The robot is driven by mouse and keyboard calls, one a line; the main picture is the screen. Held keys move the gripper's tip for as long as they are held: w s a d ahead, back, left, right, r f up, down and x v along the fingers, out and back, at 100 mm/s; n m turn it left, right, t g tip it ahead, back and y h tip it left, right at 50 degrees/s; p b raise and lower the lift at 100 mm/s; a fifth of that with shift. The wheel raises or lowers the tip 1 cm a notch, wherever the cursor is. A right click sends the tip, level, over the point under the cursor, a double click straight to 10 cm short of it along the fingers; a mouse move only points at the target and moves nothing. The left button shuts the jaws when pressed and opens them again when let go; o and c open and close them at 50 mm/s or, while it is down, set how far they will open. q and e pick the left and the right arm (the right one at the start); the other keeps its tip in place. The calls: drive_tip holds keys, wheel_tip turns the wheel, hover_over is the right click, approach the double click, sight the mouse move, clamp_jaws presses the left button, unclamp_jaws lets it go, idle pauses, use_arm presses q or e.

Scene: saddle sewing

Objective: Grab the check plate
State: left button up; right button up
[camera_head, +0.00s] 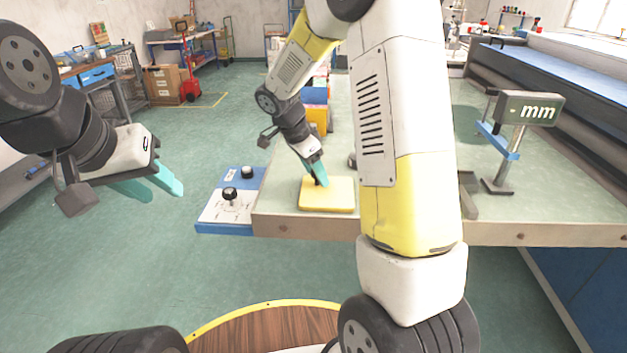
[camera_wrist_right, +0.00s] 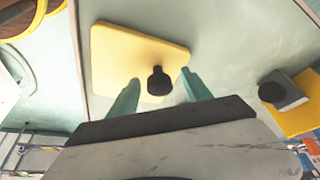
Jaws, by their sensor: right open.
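The check plate (camera_head: 327,196) is a flat yellow plate with a black knob on top, lying near the front left corner of the table. In the right wrist view the plate (camera_wrist_right: 125,55) and its black knob (camera_wrist_right: 158,80) show clearly. My right gripper (camera_wrist_right: 160,82) is open, with its teal fingers on either side of the knob; I cannot tell whether they touch it. In the head view my right gripper (camera_head: 321,181) is low over the plate and partly hides the knob. My left gripper (camera_head: 160,188) is over the floor at the left, away from the plate, with its teal fingers apart.
A blue and white control box (camera_head: 230,205) with black knobs sits left of the table. My right arm hides the table's middle. Yellow and blue items stand behind the plate.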

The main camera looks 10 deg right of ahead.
drive_tip(key=shift+d+f, duration=0.15)
drive_tip(key=shift+f, duration=0.3)
drive_tip(key=shift+c, duration=0.2)
clamp_jaws()
drive_tip(key=shift+r, duration=0.1)
